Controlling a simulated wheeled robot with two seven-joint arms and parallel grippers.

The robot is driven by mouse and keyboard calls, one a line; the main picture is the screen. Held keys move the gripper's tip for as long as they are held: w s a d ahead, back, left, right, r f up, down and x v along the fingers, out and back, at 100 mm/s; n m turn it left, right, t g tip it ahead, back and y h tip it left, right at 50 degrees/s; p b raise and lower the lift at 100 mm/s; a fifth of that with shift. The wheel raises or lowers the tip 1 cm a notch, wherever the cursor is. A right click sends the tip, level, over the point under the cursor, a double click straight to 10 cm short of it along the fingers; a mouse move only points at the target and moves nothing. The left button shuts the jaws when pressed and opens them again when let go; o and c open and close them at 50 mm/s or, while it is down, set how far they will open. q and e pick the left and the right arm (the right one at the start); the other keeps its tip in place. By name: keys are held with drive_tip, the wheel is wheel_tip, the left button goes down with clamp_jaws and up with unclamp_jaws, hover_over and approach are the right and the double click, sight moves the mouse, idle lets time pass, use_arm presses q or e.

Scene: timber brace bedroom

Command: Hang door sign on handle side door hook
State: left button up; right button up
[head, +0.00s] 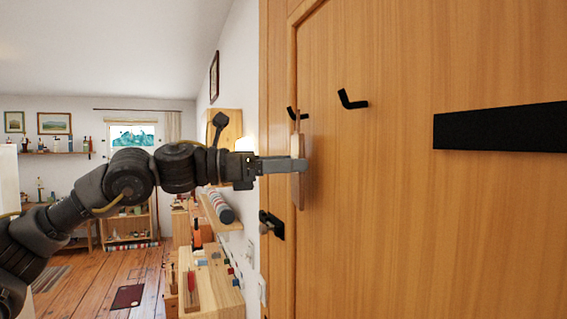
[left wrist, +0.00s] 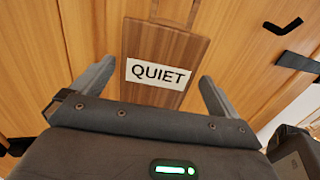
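The door sign (left wrist: 165,45) is a wooden board with a white "QUIET" label; an open loop shows at its top in the left wrist view. In the head view the sign (head: 298,190) is seen nearly edge-on, upright against the door, its top at the handle-side hook (head: 291,112). Whether the loop is over this hook I cannot tell. My left gripper (head: 302,165) is at the sign. Its fingers stand apart on either side of the board, with gaps visible in the wrist view. My right gripper is not in view.
The wooden door (head: 400,230) fills the right side.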

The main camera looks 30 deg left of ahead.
use_arm(q)
drive_tip(key=shift+w, duration=0.15)
drive_tip(key=shift+a+f, duration=0.1)
drive_tip(key=shift+a, duration=0.05)
drive_tip(key=b+v, duration=0.4)
drive_tip(key=v, duration=0.6)
drive_tip(key=shift+s+a, duration=0.25)
drive_tip(key=shift+a, duration=0.05)
